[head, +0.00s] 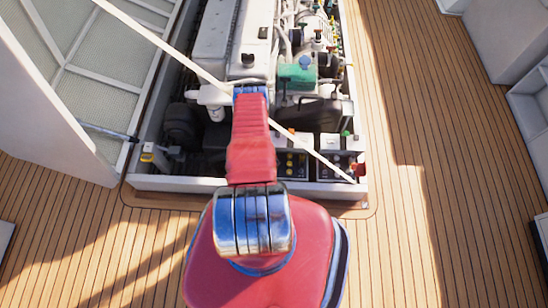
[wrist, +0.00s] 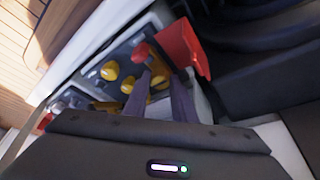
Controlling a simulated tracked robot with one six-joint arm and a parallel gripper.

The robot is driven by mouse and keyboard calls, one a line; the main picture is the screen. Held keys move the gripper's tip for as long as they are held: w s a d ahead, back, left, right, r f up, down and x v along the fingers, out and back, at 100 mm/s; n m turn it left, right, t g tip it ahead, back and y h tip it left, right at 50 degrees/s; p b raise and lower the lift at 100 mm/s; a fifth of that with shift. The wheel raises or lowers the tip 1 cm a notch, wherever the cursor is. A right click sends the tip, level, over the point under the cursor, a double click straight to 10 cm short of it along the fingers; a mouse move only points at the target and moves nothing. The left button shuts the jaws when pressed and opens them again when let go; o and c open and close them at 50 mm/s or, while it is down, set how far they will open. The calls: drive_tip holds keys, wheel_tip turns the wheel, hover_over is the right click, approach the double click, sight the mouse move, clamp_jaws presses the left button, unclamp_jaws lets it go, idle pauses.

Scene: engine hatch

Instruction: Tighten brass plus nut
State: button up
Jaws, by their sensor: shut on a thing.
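In the wrist view, my gripper (wrist: 162,76) reaches into a dark recessed panel with its two purple-grey fingers close together. A brass-yellow nut (wrist: 158,84) shows between the fingers, which are shut on it. Its far side and exact shape are hidden, and I cannot read a plus mark. Other yellow round nuts (wrist: 110,71) sit to the left on the panel. A red knob (wrist: 140,52) is just beyond the left fingertip. In the head view, the yellow nuts (head: 290,163) show small at the hatch's front. My fingers cannot be made out there.
A red block (wrist: 184,50) stands close beside the right finger. The white hatch rim (head: 200,186) edges the opening. The engine (head: 305,75) with hoses fills the space behind. A pale strap or bar (head: 190,62) crosses the hatch diagonally. The plank deck (head: 430,200) is clear at right.

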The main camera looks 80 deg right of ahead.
drive_tip(key=shift+s+d+m, duration=0.1)
drive_tip(key=shift+s+m, duration=0.05)
drive_tip(key=shift+m, duration=0.15)
drive_tip(key=o, duration=1.1)
drive_tip(key=shift+c, duration=0.2)
drive_tip(key=shift+r, duration=0.1)
drive_tip(key=v, duration=1.3)
drive_tip(key=shift+w+r, duration=0.2)
drive_tip(key=shift+w, duration=0.15)
